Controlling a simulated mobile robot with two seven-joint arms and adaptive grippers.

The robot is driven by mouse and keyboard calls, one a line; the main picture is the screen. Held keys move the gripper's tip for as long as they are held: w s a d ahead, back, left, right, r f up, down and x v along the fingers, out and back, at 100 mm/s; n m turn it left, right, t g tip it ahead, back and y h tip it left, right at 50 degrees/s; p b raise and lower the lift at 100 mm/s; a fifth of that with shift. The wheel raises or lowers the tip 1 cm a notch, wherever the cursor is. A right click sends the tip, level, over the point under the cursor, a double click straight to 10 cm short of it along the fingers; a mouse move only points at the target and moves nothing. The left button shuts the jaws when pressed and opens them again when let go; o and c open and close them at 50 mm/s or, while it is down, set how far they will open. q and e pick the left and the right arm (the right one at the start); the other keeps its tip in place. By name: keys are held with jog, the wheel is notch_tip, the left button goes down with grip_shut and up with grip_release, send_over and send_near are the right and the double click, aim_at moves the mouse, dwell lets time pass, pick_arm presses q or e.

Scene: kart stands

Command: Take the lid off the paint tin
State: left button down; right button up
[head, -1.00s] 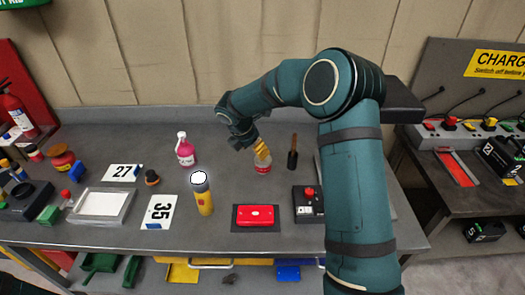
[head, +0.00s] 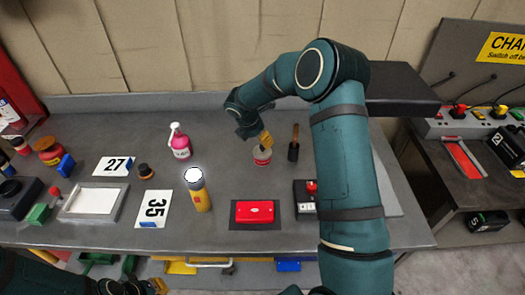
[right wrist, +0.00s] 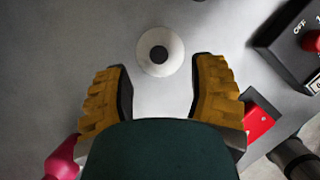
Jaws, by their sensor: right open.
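The paint tin (head: 262,157), small with a red and white side, stands upright on the bench towards the back. In the right wrist view a pale round top with a dark centre (right wrist: 159,52) shows beyond the fingertips; it appears to be the tin's lid. My right gripper (head: 265,140) is just above the tin in the head view, its fingers partly covering it. In the right wrist view the right gripper (right wrist: 162,85) is open and empty, its fingers well apart. My left gripper (head: 137,287) is low at the left, cut off by the lower edge.
A brush with a wooden handle (head: 294,144) stands right of the tin. A red case (head: 254,212) and a switch box (head: 306,197) are in front. A pink bottle (head: 180,145) and yellow torch (head: 201,196) stand to the left. Bare bench lies between bottle and tin.

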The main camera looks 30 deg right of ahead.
aim_at(262, 146)
jog(key=shift+a+x, duration=0.1)
jog(key=shift+x, duration=1.35)
jog(key=shift+a+x, duration=0.15)
jog(key=shift+x, duration=1.3)
jog(key=shift+w, duration=0.1)
jog(key=shift+c, duration=0.4)
grip_shut()
